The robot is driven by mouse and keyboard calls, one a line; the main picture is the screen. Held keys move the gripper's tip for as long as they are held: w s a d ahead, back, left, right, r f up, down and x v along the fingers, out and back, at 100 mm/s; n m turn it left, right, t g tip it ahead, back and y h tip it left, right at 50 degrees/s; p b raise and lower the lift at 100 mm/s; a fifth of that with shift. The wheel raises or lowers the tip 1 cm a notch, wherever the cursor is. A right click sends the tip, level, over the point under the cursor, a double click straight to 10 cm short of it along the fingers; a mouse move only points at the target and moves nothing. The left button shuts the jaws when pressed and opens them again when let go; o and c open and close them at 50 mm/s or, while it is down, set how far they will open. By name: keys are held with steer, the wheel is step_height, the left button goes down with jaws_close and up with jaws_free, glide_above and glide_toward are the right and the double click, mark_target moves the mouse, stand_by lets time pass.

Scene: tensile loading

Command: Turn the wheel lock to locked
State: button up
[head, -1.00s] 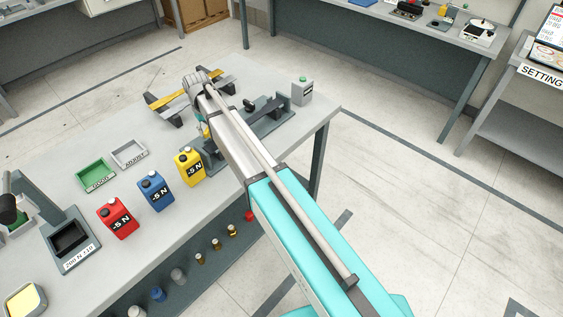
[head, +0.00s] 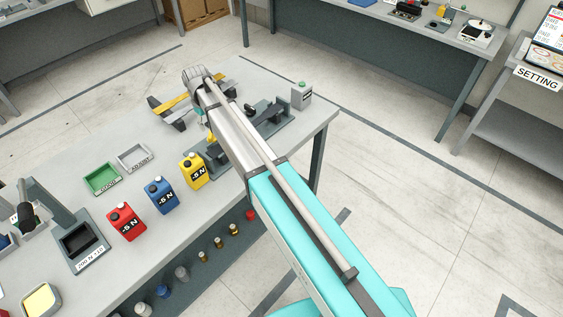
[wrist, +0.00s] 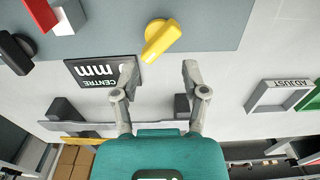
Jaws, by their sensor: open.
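A yellow knob with a pointer-like handle (wrist: 160,42) sits on a grey base plate (wrist: 215,22) in the wrist view; it looks like the wheel lock, but no locked mark can be read. My gripper (wrist: 159,70) is open and empty. Its two fingertips are apart, on either side of the knob's near end in the picture, and do not visibly touch it. In the head view my arm hides the gripper tips and most of the fixture. A black label reading "CENTRE mm" (wrist: 90,72) lies left of the knob.
A black knob (wrist: 17,52) and a red-and-white part (wrist: 50,14) stand at the upper left of the wrist view. The ADJUST tray (head: 135,157), GOOD tray (head: 103,179) and yellow (head: 194,172), blue (head: 160,195) and red (head: 126,222) jugs stand on the bench.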

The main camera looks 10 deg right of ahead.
mark_target(210, 133)
steer(key=shift+r+p, duration=3.9)
steer(key=shift+r, duration=0.35)
steer(key=s+d+f+m+b, duration=0.3)
steer(key=s+d+f+b, duration=0.3)
steer(key=s+d, duration=0.4)
steer(key=s+d+f+m+b, duration=0.3)
steer(key=s+d+f+b, duration=0.3)
steer(key=s+d, duration=0.5)
steer(key=shift+s+f, duration=0.2)
steer(key=shift+s, duration=0.75)
steer(key=shift+d, duration=0.1)
